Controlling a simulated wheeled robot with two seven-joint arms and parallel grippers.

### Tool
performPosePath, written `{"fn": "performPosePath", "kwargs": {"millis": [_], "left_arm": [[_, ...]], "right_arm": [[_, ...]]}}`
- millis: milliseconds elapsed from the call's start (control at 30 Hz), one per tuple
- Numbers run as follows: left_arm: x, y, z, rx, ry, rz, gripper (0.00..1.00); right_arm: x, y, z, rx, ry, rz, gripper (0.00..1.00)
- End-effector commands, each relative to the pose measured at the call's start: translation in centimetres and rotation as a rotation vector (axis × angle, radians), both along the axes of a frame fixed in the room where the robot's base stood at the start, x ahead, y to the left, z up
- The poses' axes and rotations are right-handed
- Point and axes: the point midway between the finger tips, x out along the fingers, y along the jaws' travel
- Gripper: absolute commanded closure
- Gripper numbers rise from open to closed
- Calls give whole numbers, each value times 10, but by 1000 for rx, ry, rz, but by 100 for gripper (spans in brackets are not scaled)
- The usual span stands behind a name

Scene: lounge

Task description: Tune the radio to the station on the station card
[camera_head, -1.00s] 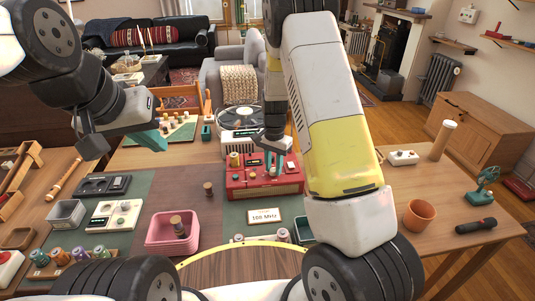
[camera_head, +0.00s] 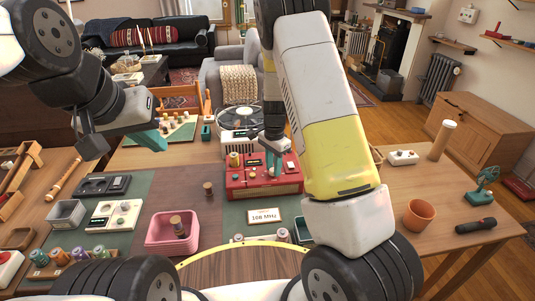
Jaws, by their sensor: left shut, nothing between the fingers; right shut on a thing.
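The red radio (camera_head: 250,184) stands on the green mat in the middle of the table, with knobs and a small dark display on its top. The station card (camera_head: 265,216) lies in front of it; its text looks like 108 MHz, but it is small. My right gripper (camera_head: 275,172) reaches down onto the radio's top, its teal fingers shut on what appears to be a knob, which the fingers mostly hide. My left gripper (camera_head: 152,141) is shut and empty, held above the table left of the radio.
A pink tray (camera_head: 152,240) with a brown peg stands left of the card. A turntable (camera_head: 240,118) is behind the radio. An orange pot (camera_head: 419,215), a black flashlight (camera_head: 476,226) and a teal drill (camera_head: 483,184) stand at the right. Bare table lies left of the pot.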

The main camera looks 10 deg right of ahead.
Motion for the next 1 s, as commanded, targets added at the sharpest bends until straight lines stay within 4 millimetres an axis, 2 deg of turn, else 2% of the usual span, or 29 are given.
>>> {"fn": "performPosePath", "kwargs": {"millis": [100, 133, 200, 233, 567, 667, 1000], "left_arm": [[0, 0, 0, 0, 0, 0, 100], [0, 0, 0, 0, 0, 0, 100], [0, 0, 0, 0, 0, 0, 100], [0, 0, 0, 0, 0, 0, 100], [0, 0, 0, 0, 0, 0, 100], [0, 0, 0, 0, 0, 0, 100], [0, 0, 0, 0, 0, 0, 100]], "right_arm": [[2, 0, 1, 0, -4, -1, 100], [2, 0, 1, 1, -4, -1, 67], [1, 0, 1, 1, -4, -1, 54], [1, 0, 1, 1, -3, -1, 51], [1, 0, 3, 1, -2, 1, 51], [1, 1, 13, 2, -3, 1, 51], [1, 1, 67, 2, -5, 1, 51]]}}
